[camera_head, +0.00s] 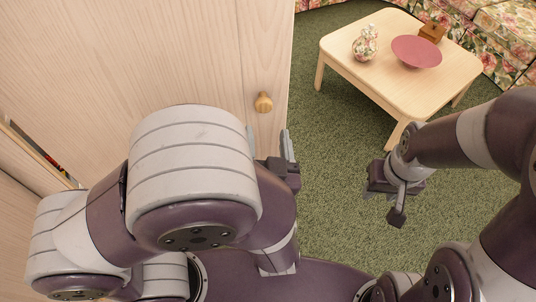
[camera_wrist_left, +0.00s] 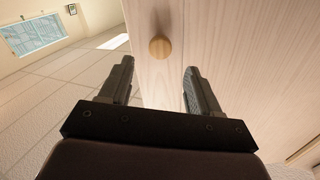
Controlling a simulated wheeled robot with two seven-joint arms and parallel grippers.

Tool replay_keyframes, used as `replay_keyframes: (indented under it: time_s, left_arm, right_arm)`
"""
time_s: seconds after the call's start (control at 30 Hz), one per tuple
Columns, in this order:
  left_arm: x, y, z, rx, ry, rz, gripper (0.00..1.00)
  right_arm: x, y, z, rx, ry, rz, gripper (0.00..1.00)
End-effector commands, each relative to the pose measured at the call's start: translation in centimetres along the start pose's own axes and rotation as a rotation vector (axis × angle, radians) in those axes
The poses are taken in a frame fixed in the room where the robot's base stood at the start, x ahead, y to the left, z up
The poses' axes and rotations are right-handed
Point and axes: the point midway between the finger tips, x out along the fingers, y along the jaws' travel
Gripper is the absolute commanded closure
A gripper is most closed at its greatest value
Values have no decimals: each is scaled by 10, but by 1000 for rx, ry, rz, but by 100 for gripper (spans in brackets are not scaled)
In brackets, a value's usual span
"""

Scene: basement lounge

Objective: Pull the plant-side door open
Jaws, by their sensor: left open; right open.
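A pale wood cabinet front (camera_head: 150,60) fills the left of the head view. A vertical seam runs down it, and a round wooden knob (camera_head: 263,102) sits right of the seam. The knob also shows in the left wrist view (camera_wrist_left: 159,47), on a pale wood panel (camera_wrist_left: 235,40) that looks closed. My left gripper (camera_head: 268,146) is open and empty, just short of the knob, which appears between its fingers in the wrist view without visible contact. My right gripper (camera_head: 384,202) is open and empty above the carpet. No plant is in view.
A low wooden table (camera_head: 350,70) holds a floral vase (camera_head: 365,44), a red bowl (camera_head: 416,51) and a small wooden box (camera_head: 432,32). A floral sofa (camera_head: 510,30) stands behind. Green carpet (camera_head: 325,150) is clear between cabinet and table. A narrow gap (camera_head: 40,152) shows at far left.

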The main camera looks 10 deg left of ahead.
Motion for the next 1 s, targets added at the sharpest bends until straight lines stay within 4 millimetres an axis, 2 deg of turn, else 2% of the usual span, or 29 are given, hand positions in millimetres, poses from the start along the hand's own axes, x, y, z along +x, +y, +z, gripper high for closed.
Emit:
replay_keyframes:
  time_s: [0.1, 0.23, 0.77, 0.87, 0.93, 1.0]
  left_arm:
    - [-22, 2, 1, -1, 3, 6, 37]
    - [-35, 0, 0, -1, 1, 1, 37]
    - [-38, 0, 0, 0, 0, -1, 37]
    - [-34, 2, 2, -12, -22, 10, 37]
    - [-19, 14, 12, -57, -108, 53, 37]
    - [4, 33, 28, -134, -264, 141, 37]
  right_arm:
    - [6, 0, 1, 0, 0, 0, 57]
    - [7, 0, 1, 0, 0, 0, 57]
    - [7, 0, 1, 0, 0, 0, 57]
    - [7, 0, 1, 0, 0, 0, 57]
    - [7, 0, 1, 0, 0, 0, 57]
    - [6, 0, 1, 0, 0, 0, 57]
